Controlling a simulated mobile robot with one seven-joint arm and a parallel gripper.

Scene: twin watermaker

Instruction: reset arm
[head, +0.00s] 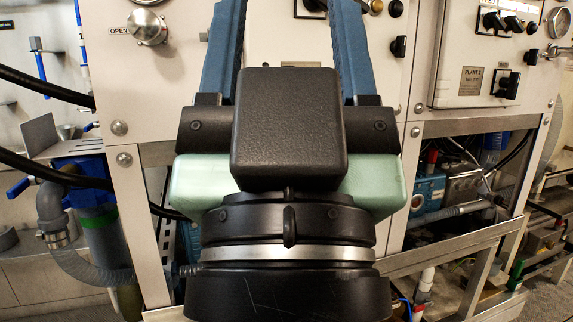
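My gripper (288,30) fills the middle of the head view, seen from behind with its black and pale green housing nearest the camera. Its two blue fingers point up and stand wide apart, with the white panel showing between them. The fingertips run out of the top of the picture. I see nothing held in the visible gap. The gripper hides the middle of the white cabinet front (150,80) behind it.
A silver knob (147,27) by the word OPEN is at upper left. A control panel (480,55) with black switches is at upper right. Blue valves (92,185) and a grey hose (55,215) are at left. Pipes and a metal frame (450,255) lie lower right.

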